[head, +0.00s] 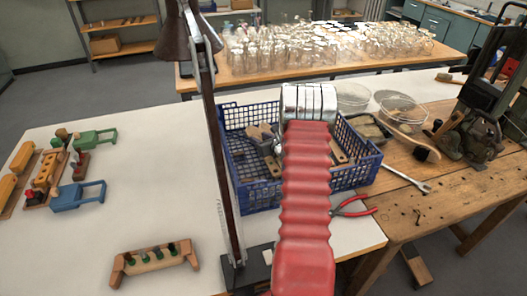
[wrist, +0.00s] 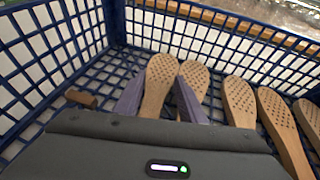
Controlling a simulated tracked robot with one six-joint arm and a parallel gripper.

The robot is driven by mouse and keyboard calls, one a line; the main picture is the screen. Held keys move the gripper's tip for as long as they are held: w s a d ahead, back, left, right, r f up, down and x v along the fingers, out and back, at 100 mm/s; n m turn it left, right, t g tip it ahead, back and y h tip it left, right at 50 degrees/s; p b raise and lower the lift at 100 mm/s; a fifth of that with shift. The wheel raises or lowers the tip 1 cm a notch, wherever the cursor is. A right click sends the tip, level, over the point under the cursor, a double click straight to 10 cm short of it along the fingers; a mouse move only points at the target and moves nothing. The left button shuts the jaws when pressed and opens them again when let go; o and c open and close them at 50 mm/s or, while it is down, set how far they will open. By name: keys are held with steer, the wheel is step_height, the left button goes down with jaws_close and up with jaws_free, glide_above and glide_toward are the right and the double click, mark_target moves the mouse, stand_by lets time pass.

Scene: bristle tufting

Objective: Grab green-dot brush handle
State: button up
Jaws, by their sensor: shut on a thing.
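In the wrist view, several wooden brush handles with drilled, paddle-shaped heads stand in the blue mesh crate (wrist: 112,22). My gripper (wrist: 160,78) has its two purple-grey fingers on either side of one brush handle (wrist: 157,88), shut on it just below the drilled head. A second brush handle (wrist: 193,76) stands close behind the right finger. No green dot shows on the held handle; its lower part is hidden by the gripper body. In the head view my red arm covers the middle of the blue crate (head: 248,190).
More brush handles (wrist: 240,101) stand to the right in the crate, and a small brown block (wrist: 81,98) lies at left. Red-handled pliers (head: 352,207) and a wrench (head: 405,178) lie right of the crate. A dark upright lamp post (head: 212,130) stands at its left.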

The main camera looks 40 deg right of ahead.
steer(key=shift+s+a+f, duration=0.15)
steer(key=shift+a+f, duration=0.1)
steer(key=shift+f, duration=0.3)
steer(key=shift+s+a+f, duration=0.1)
steer(key=shift+a+f, duration=0.15)
steer(key=shift+f, duration=0.25)
steer(key=c, duration=0.4)
steer(key=r, duration=1.8)
steer(key=shift+w+d+r, duration=0.1)
steer(key=shift+d+r, duration=0.2)
steer(key=shift+r, duration=0.1)
steer(key=shift+c, duration=0.2)
